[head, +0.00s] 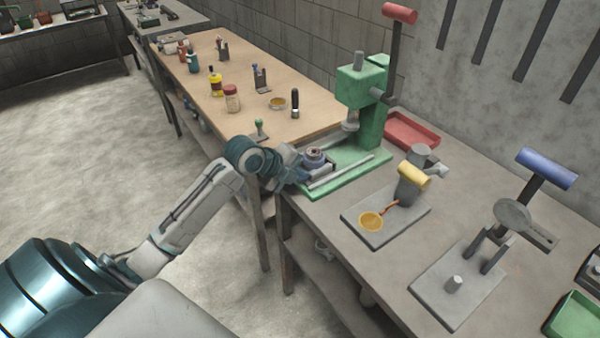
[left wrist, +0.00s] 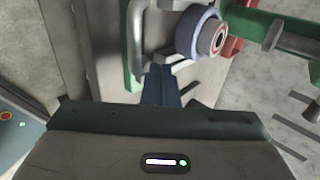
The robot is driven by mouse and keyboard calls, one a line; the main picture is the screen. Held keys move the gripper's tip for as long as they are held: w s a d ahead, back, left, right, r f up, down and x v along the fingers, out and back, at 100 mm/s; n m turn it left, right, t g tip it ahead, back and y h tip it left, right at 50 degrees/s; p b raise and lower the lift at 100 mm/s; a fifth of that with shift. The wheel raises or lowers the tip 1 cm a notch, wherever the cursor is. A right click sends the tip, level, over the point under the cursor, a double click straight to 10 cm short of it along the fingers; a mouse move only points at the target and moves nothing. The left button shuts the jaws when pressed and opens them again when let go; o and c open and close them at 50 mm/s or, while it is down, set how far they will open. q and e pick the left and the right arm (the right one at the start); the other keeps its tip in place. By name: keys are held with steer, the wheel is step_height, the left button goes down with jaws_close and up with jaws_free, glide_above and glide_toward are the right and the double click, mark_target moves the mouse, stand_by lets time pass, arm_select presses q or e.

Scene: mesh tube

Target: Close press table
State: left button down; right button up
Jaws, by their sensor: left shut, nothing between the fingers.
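The green press (head: 364,100) stands on the grey bench with a red-topped lever raised. Its press table (head: 319,168) sits at the front end of the rails, out from under the ram (head: 350,124), and carries a round blue-grey piece (head: 314,156). In the left wrist view the round piece (left wrist: 203,33) shows close up, with a metal handle (left wrist: 138,38) beside it. My left gripper (head: 296,172) is at the front of the press table. Its dark fingers (left wrist: 158,84) are shut and empty, close to the handle; I cannot tell whether they touch.
A yellow-handled tool on a grey plate (head: 362,232) and a blue-handled press (head: 546,168) stand to the right. The wooden table (head: 200,78) at the left holds bottles and small tools.

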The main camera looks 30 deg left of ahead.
steer(key=shift+w, duration=0.1)
